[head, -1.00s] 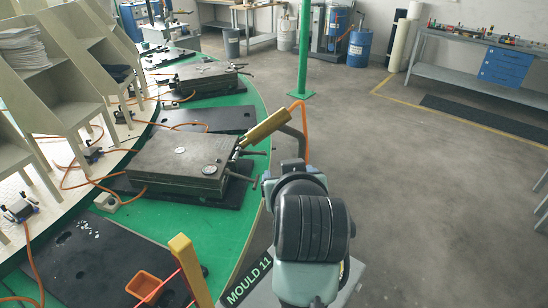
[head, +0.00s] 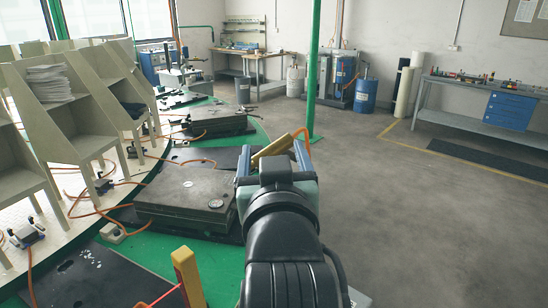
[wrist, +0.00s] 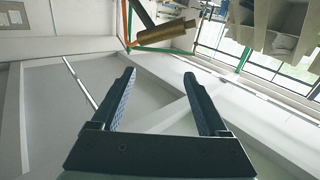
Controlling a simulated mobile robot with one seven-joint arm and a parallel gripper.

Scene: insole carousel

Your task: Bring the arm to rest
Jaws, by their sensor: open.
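My gripper (head: 273,158) is in the middle of the head view, at the end of my dark arm, which reaches away from the camera. Its two fingers are apart. In the wrist view my gripper (wrist: 160,74) is open, with nothing between its fingers. The wrist camera looks toward pale walls and windows. The yellow handle (head: 268,149) of a mould shows just beyond the fingers in the head view and past their tips in the wrist view (wrist: 168,28). I cannot tell whether they touch; a gap shows in the wrist view.
The closed grey mould (head: 185,190) lies on the green carousel (head: 215,262) at left, beside my arm. A yellow post (head: 188,276) stands near the front. A green pole (head: 313,80) rises behind. The floor (head: 420,215) at right is clear.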

